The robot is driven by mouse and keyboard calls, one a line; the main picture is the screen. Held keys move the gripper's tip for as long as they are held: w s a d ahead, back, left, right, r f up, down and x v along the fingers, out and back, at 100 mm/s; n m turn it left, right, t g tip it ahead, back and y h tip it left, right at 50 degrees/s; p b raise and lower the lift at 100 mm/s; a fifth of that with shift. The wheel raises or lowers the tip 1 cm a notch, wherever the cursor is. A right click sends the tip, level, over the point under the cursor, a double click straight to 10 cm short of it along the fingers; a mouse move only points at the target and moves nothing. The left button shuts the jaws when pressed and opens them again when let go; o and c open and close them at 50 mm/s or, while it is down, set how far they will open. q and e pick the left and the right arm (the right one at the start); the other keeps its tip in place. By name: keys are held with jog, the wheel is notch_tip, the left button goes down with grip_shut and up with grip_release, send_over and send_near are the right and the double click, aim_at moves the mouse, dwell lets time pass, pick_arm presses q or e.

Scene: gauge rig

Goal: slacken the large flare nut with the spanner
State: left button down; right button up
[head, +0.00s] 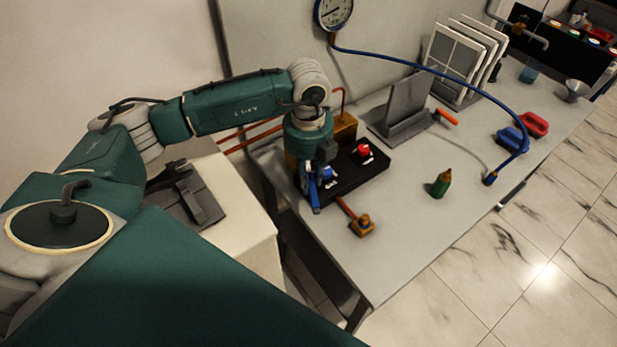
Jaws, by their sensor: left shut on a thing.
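My left gripper (314,187) points down at the left end of the black valve block (345,181). It is shut on a slim blue thing (314,197), which looks like the spanner; its jaw end is too small and covered to make out. A brass fitting (362,225) with a hex-like nut sits at the end of a short copper pipe (345,208), in front of the block. I cannot tell which nut is the large flare nut, or whether the spanner touches one. My right gripper is not in view.
The block carries a blue knob (327,172) and a red knob (364,151). The front table edge is clear.

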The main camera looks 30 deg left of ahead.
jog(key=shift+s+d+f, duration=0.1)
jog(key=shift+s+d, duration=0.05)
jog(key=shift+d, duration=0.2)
pick_arm(q)
jog(key=shift+w+a, duration=0.1)
jog(key=shift+w, duration=0.05)
jog(key=shift+w+a, duration=0.15)
jog(key=shift+w+a+b, duration=0.4)
jog(key=shift+w+a, duration=0.1)
jog(key=shift+w, duration=0.05)
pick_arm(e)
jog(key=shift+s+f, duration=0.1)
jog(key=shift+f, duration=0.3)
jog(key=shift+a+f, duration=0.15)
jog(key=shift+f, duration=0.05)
pick_arm(q)
jog(key=shift+w+a+b, duration=0.6)
jog(key=shift+w+a, duration=0.1)
jog(key=shift+w, duration=0.1)
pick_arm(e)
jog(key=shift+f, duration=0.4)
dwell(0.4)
pick_arm(q)
jog(key=c, duration=2.2)
grip_release()
grip_shut()
